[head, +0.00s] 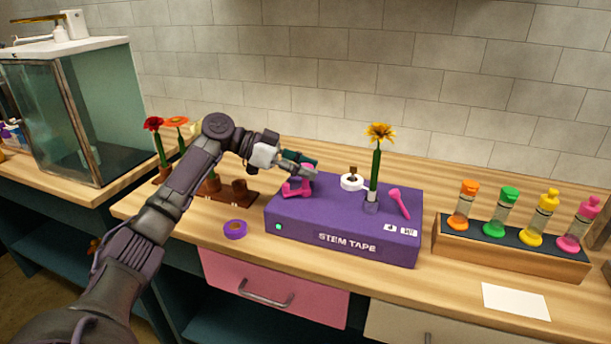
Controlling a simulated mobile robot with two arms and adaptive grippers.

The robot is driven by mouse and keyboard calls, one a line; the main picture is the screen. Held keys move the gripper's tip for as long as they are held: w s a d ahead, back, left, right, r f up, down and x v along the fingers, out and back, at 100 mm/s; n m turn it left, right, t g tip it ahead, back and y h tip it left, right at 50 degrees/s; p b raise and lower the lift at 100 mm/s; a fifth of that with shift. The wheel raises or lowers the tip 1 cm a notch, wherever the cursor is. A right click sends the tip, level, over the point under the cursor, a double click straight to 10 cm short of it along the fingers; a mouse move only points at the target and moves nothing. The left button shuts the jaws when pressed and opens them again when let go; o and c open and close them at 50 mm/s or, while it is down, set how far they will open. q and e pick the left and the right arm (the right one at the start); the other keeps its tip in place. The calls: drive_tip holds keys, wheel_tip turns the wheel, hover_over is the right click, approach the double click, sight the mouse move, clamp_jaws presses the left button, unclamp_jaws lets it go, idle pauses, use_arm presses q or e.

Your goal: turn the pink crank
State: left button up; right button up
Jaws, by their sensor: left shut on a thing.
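The pink crank (296,190) is at the left end of the top of the purple stem tape box (340,215). My left gripper (306,171) reaches in from the left over the box and is shut on the pink crank's upper part. The fingers partly hide the crank, so its exact angle is hard to tell. A pink lever (399,203) leans at the right end of the box. A yellow flower (376,160) stands upright in a small holder on the box, beside a white tape roll (352,182). My right gripper is not in view.
A purple tape roll (235,229) lies left of the box. A wooden rack (510,255) with several coloured bottles and a white card (515,301) are at the right. A brown flower rack (238,200) stands behind my left arm. A glass tank (75,110) is at the far left.

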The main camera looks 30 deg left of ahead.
use_arm(q)
drive_tip(key=shift+m+g+h+b, duration=0.6)
drive_tip(key=shift+m+g+h, duration=0.3)
drive_tip(key=shift+m+g, duration=1.55)
drive_tip(key=shift+f+g, duration=0.1)
drive_tip(key=shift+g, duration=0.25)
drive_tip(key=o, duration=1.2)
drive_tip(key=shift+c, duration=0.2)
wheel_tip(320, 180, up, 10)
